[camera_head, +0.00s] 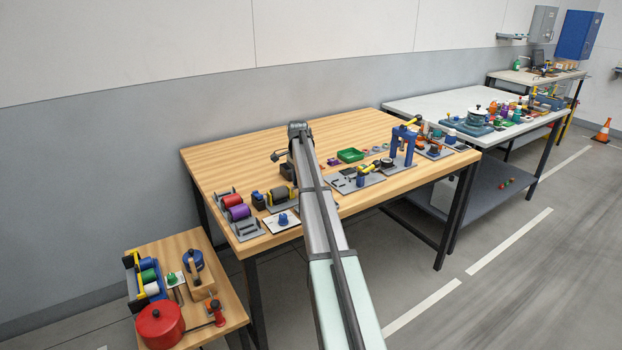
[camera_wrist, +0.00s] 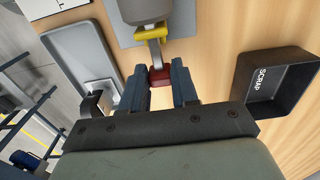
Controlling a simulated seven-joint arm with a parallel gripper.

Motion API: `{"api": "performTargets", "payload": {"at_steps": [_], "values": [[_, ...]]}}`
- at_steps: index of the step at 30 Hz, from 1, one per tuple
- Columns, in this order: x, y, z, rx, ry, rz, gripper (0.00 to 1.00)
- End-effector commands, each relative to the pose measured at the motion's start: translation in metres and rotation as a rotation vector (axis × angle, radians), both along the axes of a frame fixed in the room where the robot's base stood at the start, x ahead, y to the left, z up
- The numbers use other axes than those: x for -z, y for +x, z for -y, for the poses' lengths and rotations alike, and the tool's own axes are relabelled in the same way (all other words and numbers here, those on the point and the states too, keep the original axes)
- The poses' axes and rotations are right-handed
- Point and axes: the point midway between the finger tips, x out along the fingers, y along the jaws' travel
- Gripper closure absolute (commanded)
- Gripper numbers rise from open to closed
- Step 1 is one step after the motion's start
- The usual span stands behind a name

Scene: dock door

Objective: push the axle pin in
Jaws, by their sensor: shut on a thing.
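In the wrist view, my gripper (camera_wrist: 160,78) has its two blue-grey fingers on either side of a small red block (camera_wrist: 161,75), which looks like the head of the axle pin. The fingers are shut on it. A pale metal piece (camera_wrist: 155,52) runs from the red block to a yellow part (camera_wrist: 151,34) below a grey rounded body (camera_wrist: 145,10). How far the pin sits in its hole cannot be seen. In the head view my arm hides the work spot.
In the wrist view, a black bin marked SCRAP (camera_wrist: 275,78) stands to the right and a grey tray (camera_wrist: 80,50) lies to the left.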

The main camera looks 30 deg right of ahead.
Motion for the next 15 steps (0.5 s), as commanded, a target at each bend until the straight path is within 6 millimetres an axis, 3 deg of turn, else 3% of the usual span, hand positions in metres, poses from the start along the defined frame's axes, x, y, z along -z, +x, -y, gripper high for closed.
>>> {"api": "performTargets", "payload": {"at_steps": [3,11,12,15], "values": [[0.0,-0.001,-0.019,-0.002,0.0,0.0,1.0],[0.0,0.0,-0.022,-0.002,0.004,0.0,1.0],[0.0,0.0,-0.023,-0.002,0.005,0.0,0.7],[0.0,0.0,-0.022,-0.002,0.004,0.0,0.6]]}}
